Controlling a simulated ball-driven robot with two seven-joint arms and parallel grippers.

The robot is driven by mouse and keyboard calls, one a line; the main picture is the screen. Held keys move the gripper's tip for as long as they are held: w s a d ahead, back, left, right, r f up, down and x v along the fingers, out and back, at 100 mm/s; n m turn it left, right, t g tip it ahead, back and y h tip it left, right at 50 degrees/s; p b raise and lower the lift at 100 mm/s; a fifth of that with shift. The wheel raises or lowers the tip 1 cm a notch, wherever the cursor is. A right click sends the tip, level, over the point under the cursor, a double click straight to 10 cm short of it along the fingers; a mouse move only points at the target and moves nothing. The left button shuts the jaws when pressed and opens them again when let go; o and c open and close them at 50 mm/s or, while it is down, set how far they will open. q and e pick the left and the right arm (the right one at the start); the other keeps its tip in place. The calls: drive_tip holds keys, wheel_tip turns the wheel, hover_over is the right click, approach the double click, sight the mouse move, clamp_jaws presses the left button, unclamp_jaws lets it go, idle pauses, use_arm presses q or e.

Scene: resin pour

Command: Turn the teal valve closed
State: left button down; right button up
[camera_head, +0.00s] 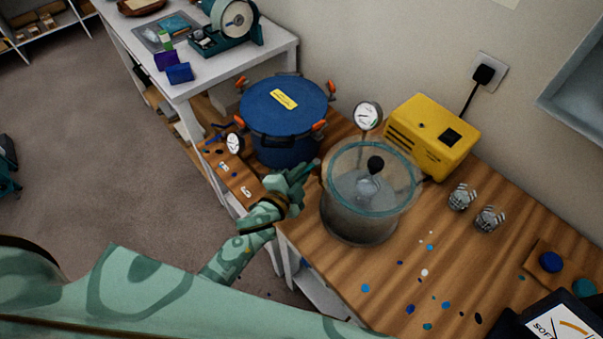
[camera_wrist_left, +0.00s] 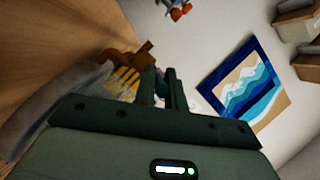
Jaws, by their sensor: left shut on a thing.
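My left gripper (camera_head: 305,172) is at the left side of a clear glass chamber (camera_head: 345,215) with a teal rim, close to its upper edge. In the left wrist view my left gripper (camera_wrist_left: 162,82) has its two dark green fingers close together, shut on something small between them. The teal valve cannot be made out apart from the similarly coloured fingers; the thing in the grip appears to be its handle. A brown fitting (camera_wrist_left: 140,57) shows just beyond the fingers. My right gripper is out of view.
A blue lidded pot (camera_head: 285,115) stands behind my left gripper. A dial gauge (camera_head: 367,116) and a yellow box (camera_head: 434,133) stand behind the chamber. Two ribbed clear cups (camera_head: 461,197) are to the right. The wooden bench (camera_head: 385,265) has free room in front, with scattered drops.

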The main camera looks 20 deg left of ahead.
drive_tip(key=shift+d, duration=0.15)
use_arm(q)
drive_tip(key=c, duration=1.5)
unclamp_jaws()
drive_tip(key=shift+d, duration=0.1)
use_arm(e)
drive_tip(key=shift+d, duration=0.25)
use_arm(q)
drive_tip(key=v, duration=1.6)
drive_tip(key=shift+s+p, duration=0.15)
drive_tip(key=shift+p, duration=0.15)
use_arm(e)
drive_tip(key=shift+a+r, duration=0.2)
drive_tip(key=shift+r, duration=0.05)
